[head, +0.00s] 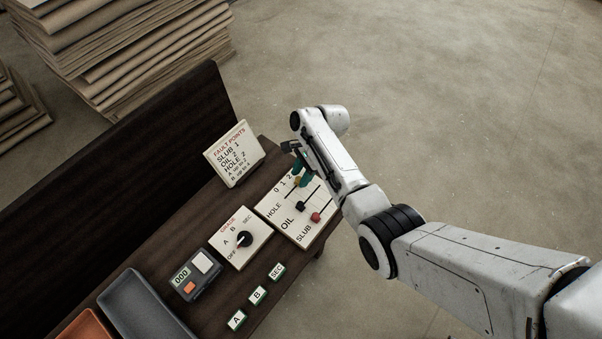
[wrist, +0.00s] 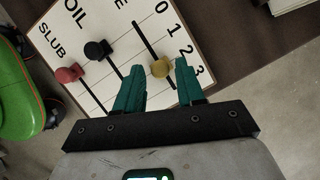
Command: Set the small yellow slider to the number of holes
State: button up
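The white slider board (head: 272,211) has three slots marked HOLE, OIL and SLUB, with a scale from 0 to 3. The small yellow slider (wrist: 161,68) is on the HOLE slot, near the line of the 2 in the wrist view. It also shows in the head view (head: 297,182), partly hidden by my fingers. My gripper (wrist: 157,82) is open, its teal fingers one on each side of the yellow slider, with a visible gap to both. In the head view, my gripper (head: 300,174) is over the board's upper part. No cloth with holes is visible.
A black OIL slider (wrist: 96,48) and a red SLUB slider (wrist: 68,74) sit beside the yellow one. A FAULT POINTS card (head: 234,153), grade dial (head: 244,240), counter (head: 194,274), A, B and SEC blocks and a grey tray (head: 140,308) are on the dark table. Brown stacks (head: 140,55) stand behind.

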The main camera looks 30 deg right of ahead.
jog(key=shift+o, duration=0.7)
jog(key=p+v, duration=0.3)
jog(key=v, duration=0.7)
jog(key=shift+r, duration=0.4)
jog(key=shift+d, duration=0.1)
